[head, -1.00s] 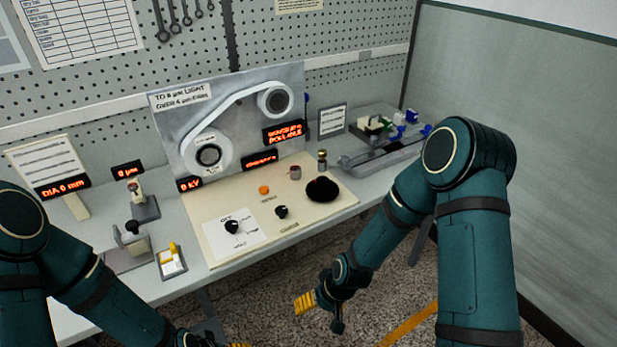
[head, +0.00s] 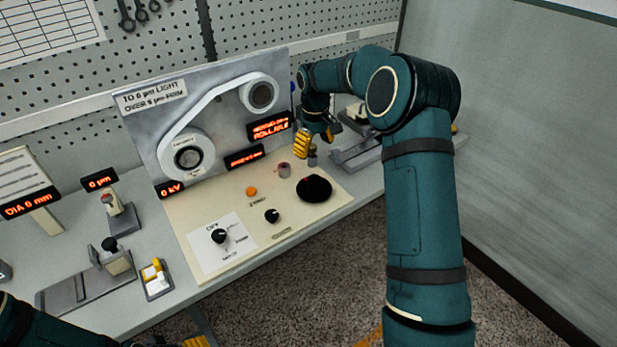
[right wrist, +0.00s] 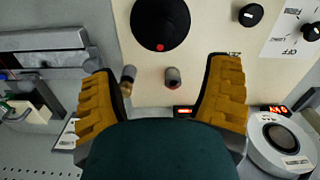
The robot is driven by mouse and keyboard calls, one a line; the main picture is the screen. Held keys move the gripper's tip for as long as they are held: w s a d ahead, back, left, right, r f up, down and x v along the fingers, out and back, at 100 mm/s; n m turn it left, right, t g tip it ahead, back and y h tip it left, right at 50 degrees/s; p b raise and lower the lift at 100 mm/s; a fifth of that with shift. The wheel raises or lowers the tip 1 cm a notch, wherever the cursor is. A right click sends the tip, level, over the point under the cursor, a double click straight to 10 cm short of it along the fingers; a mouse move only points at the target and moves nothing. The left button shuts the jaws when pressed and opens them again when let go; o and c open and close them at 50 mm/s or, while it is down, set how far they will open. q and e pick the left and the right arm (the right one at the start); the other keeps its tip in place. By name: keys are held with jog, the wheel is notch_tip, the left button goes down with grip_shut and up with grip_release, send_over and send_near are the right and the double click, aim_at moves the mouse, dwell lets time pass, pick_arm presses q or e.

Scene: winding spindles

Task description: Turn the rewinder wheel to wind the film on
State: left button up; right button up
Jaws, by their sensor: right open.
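A large round black wheel (head: 314,188) lies on the cream control board (head: 215,203). It also shows in the right wrist view (right wrist: 160,20), with a red dot near its edge. A white film band (head: 207,105) runs between an upper reel (head: 262,95) and a lower reel (head: 188,158) on the upright grey panel. My right gripper (head: 303,143) is open and empty above the back of the board, behind the wheel. In the right wrist view its fingers (right wrist: 165,68) are spread, with two small posts between them. My left gripper (head: 190,342) is mostly cut off at the bottom edge.
A grey-red post (head: 285,170) and a slim brass post (head: 312,158) stand behind the wheel. Small black knobs (head: 219,236) (head: 272,216) and an orange button (head: 251,191) sit on the board. A grey fixture (head: 357,153) is at right.

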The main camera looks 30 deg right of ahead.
aim_at(314, 178)
notch_tip(314, 178, down, 12)
jog(key=shift+f+b, duration=0.15)
jog(key=shift+b, duration=0.35)
jog(key=c, duration=1.2)
